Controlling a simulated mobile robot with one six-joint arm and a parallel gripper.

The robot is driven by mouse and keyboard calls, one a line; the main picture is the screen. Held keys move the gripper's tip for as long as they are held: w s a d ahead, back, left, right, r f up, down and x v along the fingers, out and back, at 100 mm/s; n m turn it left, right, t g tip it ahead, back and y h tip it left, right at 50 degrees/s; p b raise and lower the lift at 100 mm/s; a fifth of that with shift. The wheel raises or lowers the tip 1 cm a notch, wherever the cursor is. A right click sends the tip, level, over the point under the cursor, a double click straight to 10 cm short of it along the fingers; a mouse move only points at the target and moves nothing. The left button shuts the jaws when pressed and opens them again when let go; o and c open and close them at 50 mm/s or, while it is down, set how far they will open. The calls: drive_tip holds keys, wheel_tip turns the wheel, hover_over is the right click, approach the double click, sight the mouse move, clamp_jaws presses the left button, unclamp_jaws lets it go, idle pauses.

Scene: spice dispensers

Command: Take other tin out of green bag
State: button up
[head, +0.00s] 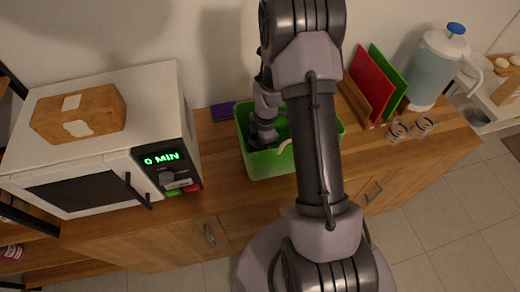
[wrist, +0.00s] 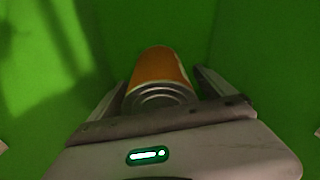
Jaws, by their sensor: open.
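The green bag (head: 272,165) stands open on the wooden counter, with a pale handle at its front. My gripper (head: 264,138) is down inside it, partly hidden by my arm in the head view. In the wrist view, an orange tin (wrist: 162,72) with a bare metal end lies inside the green bag (wrist: 60,90). My open gripper (wrist: 162,92) has one finger on each side of the tin, with a gap showing beside it. I cannot tell whether either finger touches it. The tin is hidden in the head view.
A white microwave (head: 90,185) with a brown package (head: 80,114) on top stands to the left. A purple item (head: 222,111) lies behind the bag. To the right are red and green boards (head: 372,84) in a rack, glasses (head: 398,131) and a pitcher (head: 436,68).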

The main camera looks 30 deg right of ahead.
drive_tip(key=c, duration=2)
